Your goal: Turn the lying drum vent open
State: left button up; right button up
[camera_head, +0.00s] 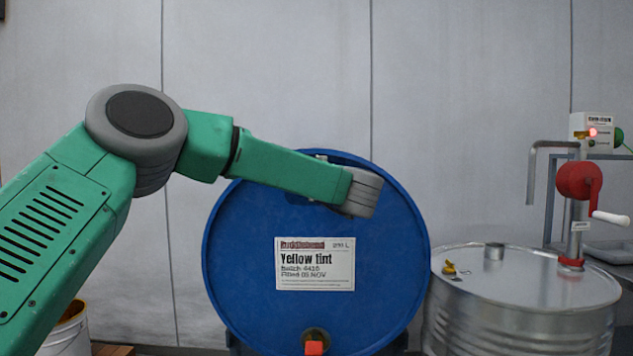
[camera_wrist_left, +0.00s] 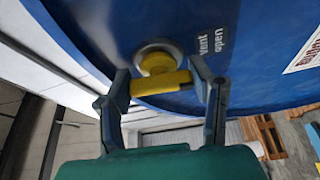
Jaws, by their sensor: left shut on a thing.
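The blue drum (camera_head: 245,220) lies on its side with its round end facing me and a "Yellow tint" label (camera_head: 315,264) on it. Its yellow vent (camera_wrist_left: 155,62) shows in the left wrist view, in a grey ring, with a bar-shaped handle lying almost level across the picture. A "vent open" marking (camera_wrist_left: 215,40) is printed beside it. My left gripper (camera_wrist_left: 161,80) is shut on the vent handle, one finger at each end. In the head view my left wrist hides the vent and the gripper. My right gripper is not in view.
A red-handled tap (camera_head: 314,347) sits low on the drum end. A steel drum (camera_head: 520,300) with a red hand pump (camera_head: 578,182) stands close at the right. A white bucket (camera_head: 68,335) is at the lower left. A wooden pallet (camera_wrist_left: 262,135) shows in the wrist view.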

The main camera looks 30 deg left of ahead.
pick_arm(q)
jog(key=shift+f+n, duration=0.35)
jog(key=shift+n, duration=0.25)
jog(key=shift+g+h, duration=0.3)
jog(key=o, duration=1.1)
jog(key=shift+o, duration=0.4)
jog(key=shift+s+a+r, duration=0.1)
jog(key=v, duration=1.2)
